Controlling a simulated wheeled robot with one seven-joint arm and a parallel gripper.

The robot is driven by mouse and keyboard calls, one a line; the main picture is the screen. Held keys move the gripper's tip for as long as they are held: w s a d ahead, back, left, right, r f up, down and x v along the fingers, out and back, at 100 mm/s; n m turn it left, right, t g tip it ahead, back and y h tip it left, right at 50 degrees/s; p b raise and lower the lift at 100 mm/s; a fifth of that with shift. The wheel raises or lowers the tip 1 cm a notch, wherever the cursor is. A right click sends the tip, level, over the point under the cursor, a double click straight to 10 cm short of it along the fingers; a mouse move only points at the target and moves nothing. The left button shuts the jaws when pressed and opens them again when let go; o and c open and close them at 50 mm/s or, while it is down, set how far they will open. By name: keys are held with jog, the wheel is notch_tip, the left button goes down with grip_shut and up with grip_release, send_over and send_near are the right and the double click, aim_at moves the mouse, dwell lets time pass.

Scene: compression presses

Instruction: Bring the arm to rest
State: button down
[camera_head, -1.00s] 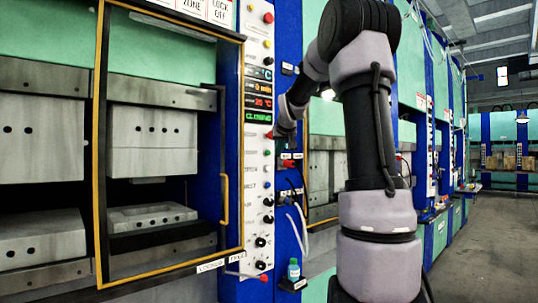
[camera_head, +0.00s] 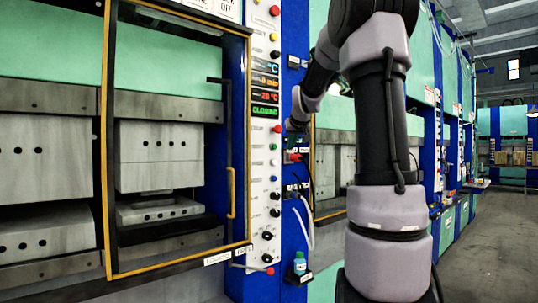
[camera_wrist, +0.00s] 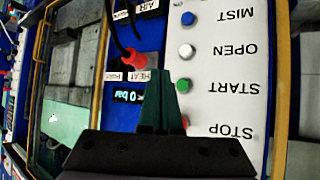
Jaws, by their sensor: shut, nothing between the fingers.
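My arm (camera_head: 378,130) reaches up from the lower right and bends over at the top toward the press control panel (camera_head: 262,180). Its end is small and dark beside the panel's right edge in the head view. In the wrist view my gripper (camera_wrist: 160,82) has its green-grey fingers together with nothing between them. The fingertips are in front of the panel's left border, beside the green START button (camera_wrist: 183,85); contact cannot be told. The white OPEN button (camera_wrist: 187,50) and blue MIST button (camera_wrist: 188,18) show clear of the fingers; labels appear upside down.
The press door (camera_head: 108,140) has a yellow frame and appears shut. Behind it, the upper mould (camera_head: 158,155) hangs a small gap above the lower mould (camera_head: 160,210). The panel display (camera_head: 265,110) reads CLOSING. A small bottle (camera_head: 299,264) stands on a bracket. The aisle floor (camera_head: 485,250) is clear.

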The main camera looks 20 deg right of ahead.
jog(key=s+a+f+g+y, duration=0.1)
jog(key=s+a+f, duration=0.1)
jog(key=s+a, duration=1)
jog(key=s+a+f+g+y, duration=0.1)
jog(key=s+a+f, duration=0.1)
jog(key=s, duration=0.5)
jog(key=s+a+f+m+y, duration=0.1)
jog(key=s+f, duration=0.3)
jog(key=s, duration=0.4)
jog(key=s+a+f+m+g+y, duration=0.1)
jog(key=s+a+f, duration=0.2)
jog(key=s, duration=0.4)
jog(key=shift+s+a+g, duration=0.25)
jog(key=shift+s+g, duration=0.05)
jog(key=shift+s, duration=0.1)
dwell(0.7)
